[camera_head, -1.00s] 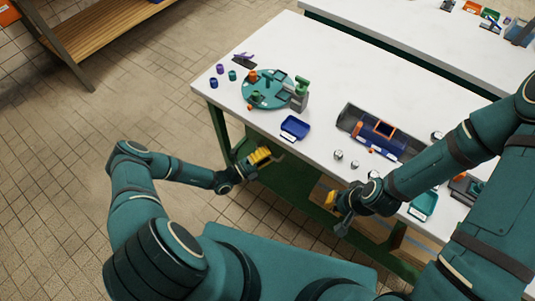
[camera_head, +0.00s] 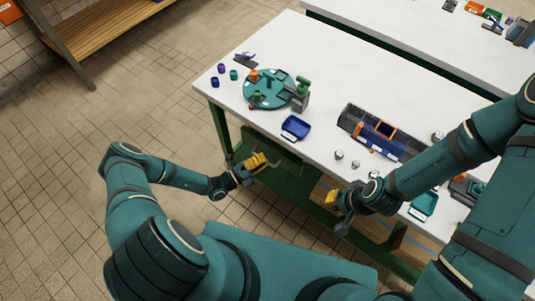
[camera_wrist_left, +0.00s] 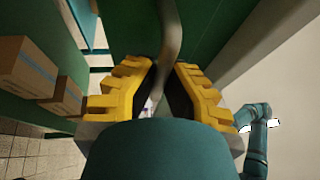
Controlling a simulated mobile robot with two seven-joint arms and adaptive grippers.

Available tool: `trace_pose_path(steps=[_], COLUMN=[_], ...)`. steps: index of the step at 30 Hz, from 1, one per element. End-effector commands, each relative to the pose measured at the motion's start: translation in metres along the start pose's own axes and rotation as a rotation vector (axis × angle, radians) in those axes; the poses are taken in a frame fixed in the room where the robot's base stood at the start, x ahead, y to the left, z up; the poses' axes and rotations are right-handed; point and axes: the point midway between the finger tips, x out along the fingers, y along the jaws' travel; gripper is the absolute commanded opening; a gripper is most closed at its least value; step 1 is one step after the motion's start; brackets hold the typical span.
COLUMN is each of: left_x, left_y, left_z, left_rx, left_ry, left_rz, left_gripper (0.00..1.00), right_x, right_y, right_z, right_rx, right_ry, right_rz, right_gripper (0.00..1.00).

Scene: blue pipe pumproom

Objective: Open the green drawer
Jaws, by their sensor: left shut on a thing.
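The green drawer (camera_head: 285,178) is under the near edge of the white-topped workbench (camera_head: 310,60). My left gripper (camera_head: 266,161) is at its front, with yellow fingers on either side of a grey bar handle. In the left wrist view the grey handle (camera_wrist_left: 170,35) runs between the yellow fingers of my left gripper (camera_wrist_left: 165,88), in front of a green panel. The fingers are shut on it. How far the drawer stands out is hard to tell. My right gripper (camera_head: 335,200) hangs near the bench edge, and its finger opening does not show clearly.
On the bench are a round teal tray (camera_head: 258,96), a blue tray (camera_head: 295,127), a dark blue toolbox-like tray (camera_head: 385,135) and small metal pieces. Cardboard boxes (camera_wrist_left: 25,75) show at left in the wrist view. Tiled floor left of the bench is clear.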

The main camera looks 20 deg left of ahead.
Motion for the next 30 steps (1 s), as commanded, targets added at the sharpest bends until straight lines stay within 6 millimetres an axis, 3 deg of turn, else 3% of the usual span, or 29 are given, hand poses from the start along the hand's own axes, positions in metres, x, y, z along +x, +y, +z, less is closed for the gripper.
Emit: trace_pose_path(steps=[15,21,30], left_x=[-0.107,-0.132,-0.144], left_y=[-0.021,-0.026,-0.030], left_z=[-0.045,-0.056,-0.061], left_rx=[-0.002,-0.003,-0.003], left_ry=[0.000,0.002,0.002], left_rz=[-0.001,-0.001,-0.003], left_gripper=[0.00,0.00,0.00], right_x=[-0.001,0.001,0.002], right_y=[0.000,0.000,0.001], right_z=[-0.001,0.000,0.001], right_rx=[0.001,0.000,0.000], right_ry=[0.002,0.000,-0.001], right_rz=[0.000,0.000,0.000], right_gripper=[0.00,0.00,0.00])
